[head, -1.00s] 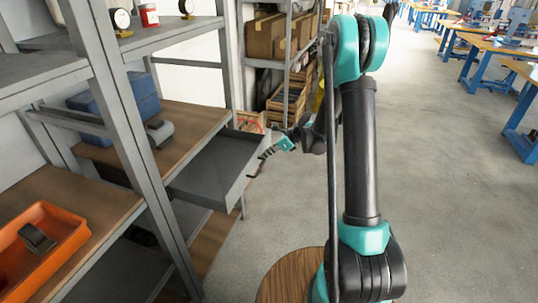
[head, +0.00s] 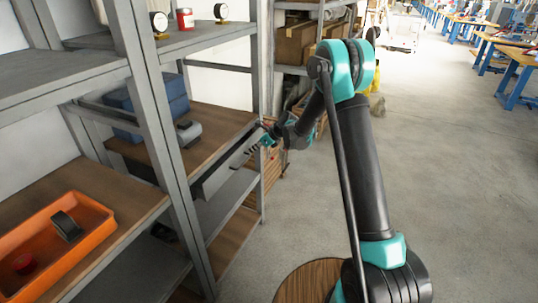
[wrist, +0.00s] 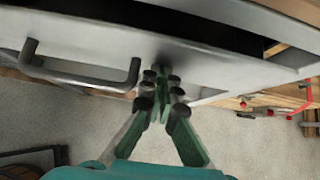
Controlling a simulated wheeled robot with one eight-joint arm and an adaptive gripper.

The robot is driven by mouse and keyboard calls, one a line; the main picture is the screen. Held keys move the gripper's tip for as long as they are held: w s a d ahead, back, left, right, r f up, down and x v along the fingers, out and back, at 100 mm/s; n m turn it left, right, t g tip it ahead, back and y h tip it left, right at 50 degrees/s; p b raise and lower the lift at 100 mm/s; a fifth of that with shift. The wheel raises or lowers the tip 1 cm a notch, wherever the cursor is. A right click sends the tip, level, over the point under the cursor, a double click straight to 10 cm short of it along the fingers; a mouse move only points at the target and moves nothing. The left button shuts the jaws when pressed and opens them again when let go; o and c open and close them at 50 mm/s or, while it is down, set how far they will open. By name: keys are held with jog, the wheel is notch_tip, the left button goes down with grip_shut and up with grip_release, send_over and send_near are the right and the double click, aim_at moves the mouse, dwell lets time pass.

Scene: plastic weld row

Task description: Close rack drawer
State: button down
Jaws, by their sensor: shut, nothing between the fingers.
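The rack drawer (head: 213,181) is a grey metal tray under the wooden middle shelf of the grey rack. In the head view only a narrow strip of it shows at the shelf's front edge. The wrist view shows its light grey front panel (wrist: 195,73) with a dark bar handle (wrist: 85,76), and a dark gap above the panel. My gripper (head: 262,144) is at the drawer front. In the wrist view my gripper (wrist: 162,78) is shut and empty, its tips at the panel just right of the handle; contact is not certain.
The rack's grey post (head: 158,110) stands left of the drawer. An orange tray (head: 92,222) lies on the nearer shelf. A blue case (head: 130,108) sits on the shelf above the drawer. Open concrete floor (head: 440,160) lies to the right.

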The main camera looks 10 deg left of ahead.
jog(key=a, duration=0.2)
jog(key=w+a, duration=0.2)
jog(key=a, duration=0.1)
jog(key=shift+a, duration=0.35)
jog(key=shift+a+r, duration=0.1)
